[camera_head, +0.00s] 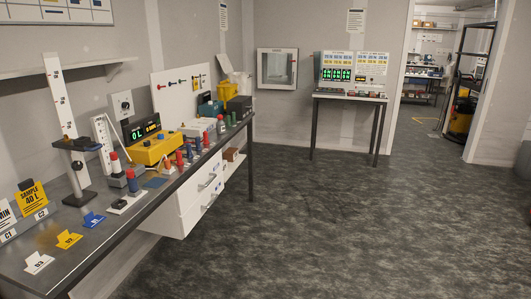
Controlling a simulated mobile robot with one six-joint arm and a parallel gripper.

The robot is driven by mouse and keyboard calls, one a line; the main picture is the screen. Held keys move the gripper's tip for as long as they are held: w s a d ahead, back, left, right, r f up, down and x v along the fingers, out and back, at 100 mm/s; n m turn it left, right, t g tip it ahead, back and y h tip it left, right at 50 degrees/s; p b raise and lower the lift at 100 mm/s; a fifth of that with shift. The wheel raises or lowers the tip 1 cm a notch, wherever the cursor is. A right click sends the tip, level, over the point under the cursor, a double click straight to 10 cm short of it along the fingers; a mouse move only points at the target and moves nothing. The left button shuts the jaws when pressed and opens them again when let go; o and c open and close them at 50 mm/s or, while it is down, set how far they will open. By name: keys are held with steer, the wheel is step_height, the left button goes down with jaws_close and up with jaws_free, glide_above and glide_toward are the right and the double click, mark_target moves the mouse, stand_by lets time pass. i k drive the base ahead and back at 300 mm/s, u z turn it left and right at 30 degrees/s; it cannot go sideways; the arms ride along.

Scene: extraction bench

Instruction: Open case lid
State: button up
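No case with a plainly marked lid stands out in the head view. A white wall-mounted case (261,69) with a glazed front hangs on the far wall and looks closed. A yellow box (148,153) with a blue knob on top sits mid-bench; I cannot tell whether it has a lid. A dark box with yellow parts (239,105) stands at the bench's far end, its details too small to tell. My gripper is not in view.
A long dark bench (170,201) runs along the left wall, carrying a stand (81,184), several red and blue cylinders, and tags. White drawers (185,213) hang under it. A table with lit displays (350,97) stands at the back. The carpeted floor (340,220) is clear.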

mark_target(240, 104)
steer(key=z, duration=0.1)
steer(key=i, duration=2.35)
steer(key=u, duration=0.75)
steer(key=i, duration=0.85)
steer(key=u, duration=0.55)
steer(key=i, duration=0.45)
steer(key=u, duration=0.25)
